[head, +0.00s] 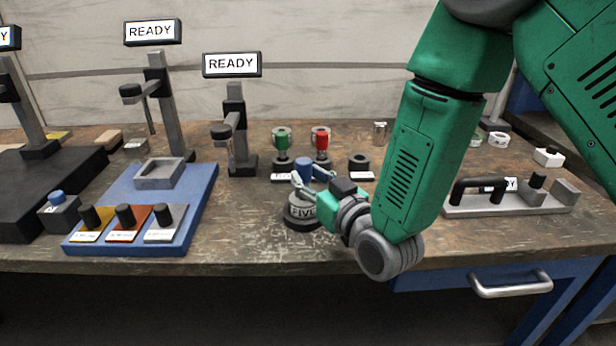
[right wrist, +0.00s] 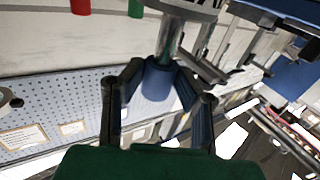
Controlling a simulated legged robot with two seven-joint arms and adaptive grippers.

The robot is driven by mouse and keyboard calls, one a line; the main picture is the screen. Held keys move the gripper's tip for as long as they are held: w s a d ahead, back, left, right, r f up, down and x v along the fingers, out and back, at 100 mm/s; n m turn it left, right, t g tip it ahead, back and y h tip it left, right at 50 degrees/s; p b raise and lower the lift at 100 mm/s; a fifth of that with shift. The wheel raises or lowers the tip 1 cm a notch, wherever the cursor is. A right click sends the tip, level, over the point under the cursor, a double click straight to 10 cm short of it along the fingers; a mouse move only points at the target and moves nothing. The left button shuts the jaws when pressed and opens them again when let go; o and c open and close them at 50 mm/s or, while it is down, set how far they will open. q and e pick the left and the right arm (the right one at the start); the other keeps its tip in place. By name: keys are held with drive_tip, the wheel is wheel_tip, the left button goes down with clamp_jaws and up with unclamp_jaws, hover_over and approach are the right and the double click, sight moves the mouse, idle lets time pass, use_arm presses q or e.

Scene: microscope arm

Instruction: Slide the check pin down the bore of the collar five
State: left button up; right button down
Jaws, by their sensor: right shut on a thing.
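The check pin has a blue grip (head: 304,168) and a shiny metal shaft, which shows in the right wrist view (right wrist: 171,42). My right gripper (head: 312,182) is shut on the blue grip, which also shows between the fingers in the right wrist view (right wrist: 158,82). The collar five (head: 302,209) is a grey round piece on a dark base, labelled FIVE, directly below the pin. In the right wrist view the shaft reaches a grey round rim (right wrist: 190,8). Whether its tip is inside the bore, I cannot tell. My left gripper is out of view.
Behind the collar stand a green-topped piece (head: 282,141), a red-topped piece (head: 320,141) and a black ring (head: 359,163). A blue tray (head: 200,200) is to the left. A grey fixture with a black handle (head: 482,190) is to the right. The bench front edge is close.

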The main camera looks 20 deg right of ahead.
drive_tip(key=shift+f+b, duration=0.35)
drive_tip(key=shift+f, duration=0.2)
drive_tip(key=c, duration=1.1)
unclamp_jaws()
drive_tip(key=v, duration=0.7)
drive_tip(key=shift+s+f, duration=0.1)
drive_tip(key=shift+s, duration=0.1)
